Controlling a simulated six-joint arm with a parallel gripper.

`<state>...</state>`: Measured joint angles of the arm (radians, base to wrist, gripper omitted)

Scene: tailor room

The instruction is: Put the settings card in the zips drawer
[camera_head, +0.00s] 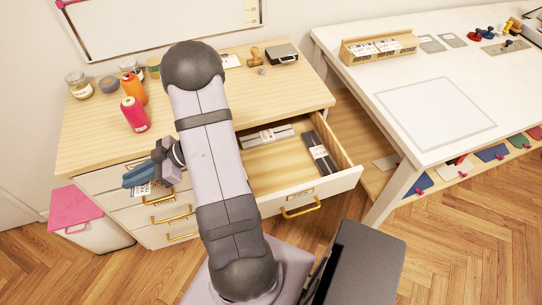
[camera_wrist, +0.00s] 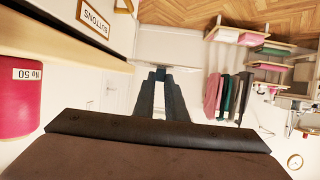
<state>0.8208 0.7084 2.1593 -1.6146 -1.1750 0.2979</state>
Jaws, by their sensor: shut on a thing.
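My gripper (camera_head: 140,176) is left of my arm in the head view, in front of the cabinet's left drawer fronts and away from the open drawer. In the wrist view, its dark fingers (camera_wrist: 161,92) are close together, with a thin pale strip (camera_wrist: 180,68) across their tips. This looks like the settings card edge-on; its face cannot be made out. The open drawer (camera_head: 330,184) is at the cabinet's right. It holds a pale flat pack (camera_head: 266,137) at the back and a dark pack (camera_head: 319,152) on the right. Its label is too small to read.
A pink thread spool (camera_head: 134,115), an orange spool (camera_head: 132,86) and jars stand on the cabinet top's left (camera_head: 95,135). A drawer label (camera_wrist: 94,19) reads "BUTTONS". A pink-lidded bin (camera_head: 78,207) stands left. A white table (camera_head: 470,65) is at right. The open drawer's middle is bare.

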